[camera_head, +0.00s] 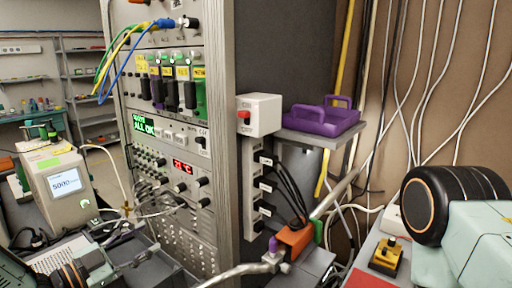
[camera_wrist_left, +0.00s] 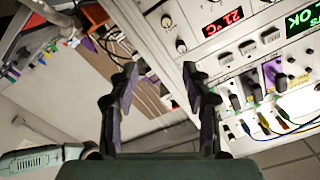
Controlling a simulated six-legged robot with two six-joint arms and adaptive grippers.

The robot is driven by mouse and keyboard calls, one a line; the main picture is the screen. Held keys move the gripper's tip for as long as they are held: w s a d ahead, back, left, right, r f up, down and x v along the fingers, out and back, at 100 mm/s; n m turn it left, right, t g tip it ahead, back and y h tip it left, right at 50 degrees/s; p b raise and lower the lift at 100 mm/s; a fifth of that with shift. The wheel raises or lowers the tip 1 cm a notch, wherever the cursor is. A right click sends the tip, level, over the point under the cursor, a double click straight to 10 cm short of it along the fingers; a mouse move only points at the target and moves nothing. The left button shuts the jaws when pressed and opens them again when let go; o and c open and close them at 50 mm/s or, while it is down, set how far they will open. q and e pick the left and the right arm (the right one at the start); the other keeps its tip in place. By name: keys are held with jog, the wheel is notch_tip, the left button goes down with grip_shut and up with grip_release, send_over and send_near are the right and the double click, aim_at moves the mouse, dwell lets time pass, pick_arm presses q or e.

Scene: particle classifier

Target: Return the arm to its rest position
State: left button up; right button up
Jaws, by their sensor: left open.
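My left arm comes in at the lower left of the head view. Its dark gripper (camera_head: 140,262) is low in front of the instrument rack (camera_head: 180,215). In the left wrist view the two fingers of the left gripper (camera_wrist_left: 161,75) stand apart with nothing between them. The rack's panel (camera_wrist_left: 230,50) lies beyond the fingers, at the upper right. Part of my right arm shows at the right edge of the head view; its gripper is out of view.
A white instrument with a screen (camera_head: 65,190) stands at the left. A purple tray (camera_head: 320,116) sits on a small shelf beside a white box with a red button (camera_head: 260,115). Blue and yellow cables (camera_head: 125,50) loop out from the rack. An orange block (camera_head: 295,240) is at the lower middle.

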pick_arm(q)
jog(key=s+d+f+n+g+y, duration=0.3)
jog(key=s+f+n, duration=0.25)
jog(key=f, duration=0.35)
jog(key=s+d+f+n+g+y, duration=0.35)
jog(key=s+f, duration=0.35)
jog(key=f, duration=0.3)
jog(key=s+a+f+n+g+y, duration=0.1)
jog(key=s+f+n+g+y, duration=0.2)
jog(key=s, duration=1)
jog(key=s+a+f+n+g+y, duration=0.1)
jog(key=s+f+n+g, duration=0.3)
jog(key=s, duration=0.9)
notch_tip(320, 180, down, 11)
jog(key=m+b, duration=0.1)
jog(key=b, duration=1.1)
jog(key=shift+w+a+m+g+b, duration=0.15)
jog(key=shift+a+m+g+b, duration=0.05)
jog(key=shift+m+g+b, duration=0.15)
pick_arm(e)
notch_tip(320, 180, down, 13)
jog(key=shift+d+r, duration=0.15)
pick_arm(q)
jog(key=shift+y, duration=0.25)
jog(key=shift+a, duration=0.1)
